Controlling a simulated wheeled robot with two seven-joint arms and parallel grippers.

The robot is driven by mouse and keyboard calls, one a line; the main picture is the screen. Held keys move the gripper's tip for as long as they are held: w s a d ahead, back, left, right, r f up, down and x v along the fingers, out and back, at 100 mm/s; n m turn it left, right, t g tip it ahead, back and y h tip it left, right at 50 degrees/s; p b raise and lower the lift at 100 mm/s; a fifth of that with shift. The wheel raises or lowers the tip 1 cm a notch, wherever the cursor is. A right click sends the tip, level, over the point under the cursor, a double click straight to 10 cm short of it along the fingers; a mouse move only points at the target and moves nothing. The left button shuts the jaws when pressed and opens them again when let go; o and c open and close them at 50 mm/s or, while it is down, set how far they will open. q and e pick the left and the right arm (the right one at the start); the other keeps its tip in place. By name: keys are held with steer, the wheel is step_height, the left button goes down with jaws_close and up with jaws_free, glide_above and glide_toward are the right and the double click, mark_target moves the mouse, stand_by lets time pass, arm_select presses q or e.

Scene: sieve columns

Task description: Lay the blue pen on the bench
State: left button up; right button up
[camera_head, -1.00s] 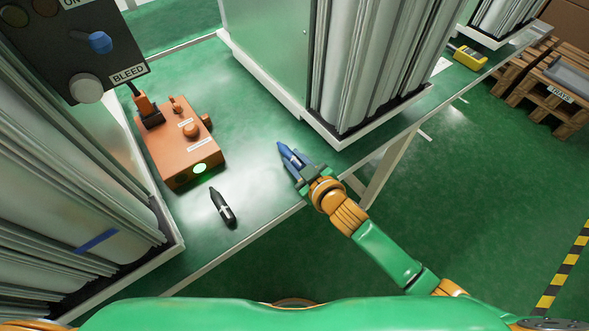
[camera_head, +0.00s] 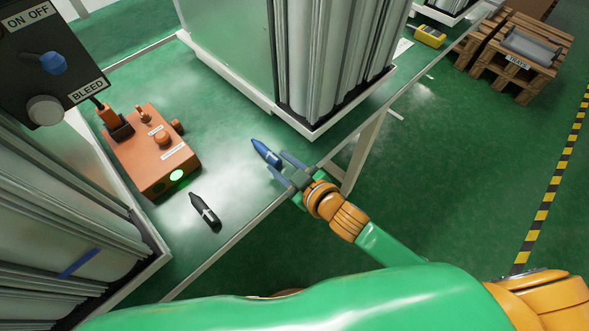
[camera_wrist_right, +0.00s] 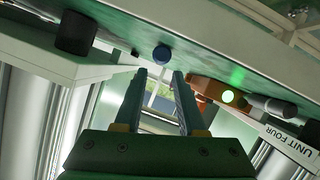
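The blue pen (camera_head: 265,152) lies on the green bench (camera_head: 222,155), near its front edge and in front of the middle sieve column. My right gripper (camera_head: 277,161) is open and empty, with its two fingers apart just off the pen's near end. In the right wrist view the pen's blue round end (camera_wrist_right: 162,54) shows just beyond the fingertips (camera_wrist_right: 160,75), clear of both. My left gripper is in neither view.
A black marker (camera_head: 205,211) lies near the front edge beside an orange box (camera_head: 155,150) with a green light. Sieve columns stand left and behind. A control panel (camera_head: 50,60) hangs upper left. A yellow device (camera_head: 429,37) lies far right.

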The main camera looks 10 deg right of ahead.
steer(key=v, duration=0.7)
steer(key=shift+w+d+f, duration=0.1)
steer(key=s+d+f+m+g+h, duration=0.6)
steer(key=s+d+f+m+g, duration=0.25)
steer(key=s+d, duration=0.35)
step_height(320, 180, down, 8)
steer(key=a+p, duration=0.1)
steer(key=s+d+f+n+g+p, duration=0.1)
steer(key=s+d+f+g+p, duration=0.1)
steer(key=s+f, duration=1.2)
steer(key=shift+s+f+h, duration=0.3)
steer(key=shift+f, duration=0.65)
